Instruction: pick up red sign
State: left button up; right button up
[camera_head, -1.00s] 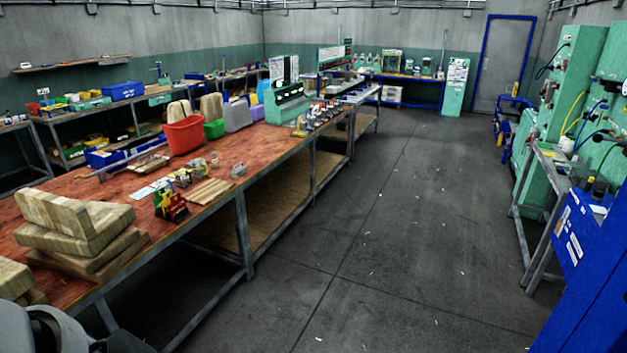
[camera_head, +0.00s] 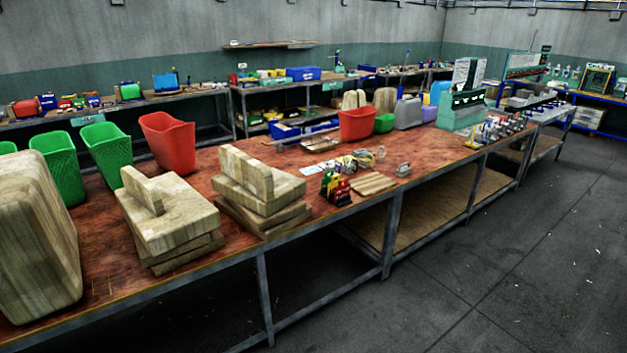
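A small cluster of upright red, yellow, green and dark pieces (camera_head: 336,189) stands near the front edge of the long red-brown workbench (camera_head: 110,265). One of these pieces is red, but it is too small to tell surely whether it is a sign. The cluster stands just right of a stack of wooden blocks and left of a slatted wooden board (camera_head: 374,184). Neither of my grippers is in view.
Wooden block stacks (camera_head: 260,185) (camera_head: 165,225) and a large block (camera_head: 38,240) crowd the bench's left part. Red (camera_head: 168,143) and green (camera_head: 106,152) bins stand along its back. The floor (camera_head: 520,270) at the right is clear.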

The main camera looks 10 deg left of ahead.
aim_at(342, 191)
jog(key=i+l+z, duration=0.25)
jog(key=i, duration=0.4)
jog(key=i+l, duration=0.1)
jog(key=i, duration=0.45)
jog(key=i+u, duration=0.1)
jog(key=i, duration=0.45)
jog(key=i+l, duration=0.2)
jog(key=i, duration=0.3)
jog(key=i+l+u, duration=0.1)
jog(key=i, duration=0.45)
jog(key=i+l, duration=0.15)
jog(key=i, duration=0.4)
jog(key=i+l+u, duration=0.45)
jog(key=i, duration=0.15)
jog(key=i+l+u, duration=0.5)
jog(key=i+j, duration=0.05)
jog(key=j, duration=0.05)
